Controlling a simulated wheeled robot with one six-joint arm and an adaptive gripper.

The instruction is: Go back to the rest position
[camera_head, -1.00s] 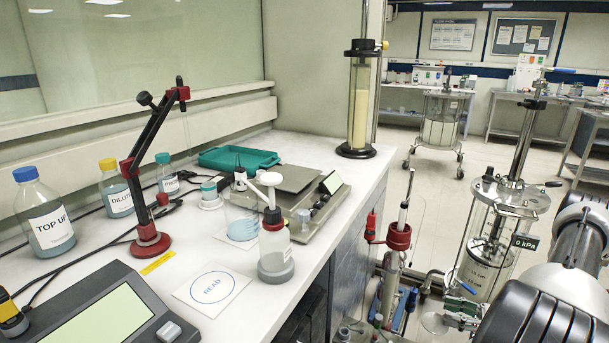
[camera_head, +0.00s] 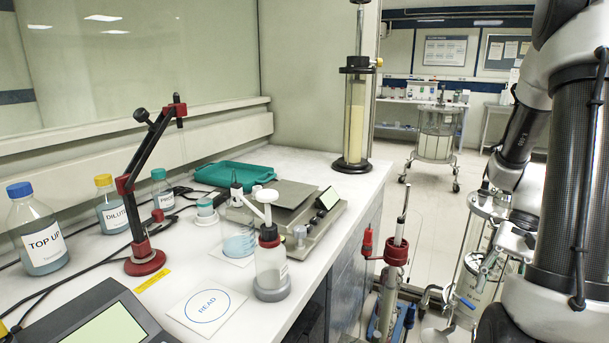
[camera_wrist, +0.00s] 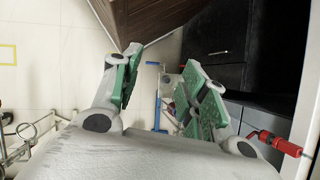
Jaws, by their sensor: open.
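My gripper (camera_wrist: 165,88) is open and empty in the wrist view. Its two green-padded fingers stand well apart, with floor and dark cabinet fronts beyond them. In the head view my arm rises at the right side, in front of the clear column with metal fittings. The gripper end there is partly lost among the column's fittings, so whether it touches them cannot be told.
The white bench (camera_head: 345,205) holds labelled bottles, a red-based stand (camera_head: 146,262), a teal tray (camera_head: 235,175), a balance (camera_head: 310,222) and a wash bottle (camera_head: 270,270). A packed column (camera_head: 354,120) stands at its far end. A red-clamped column (camera_head: 396,252) stands beside the bench.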

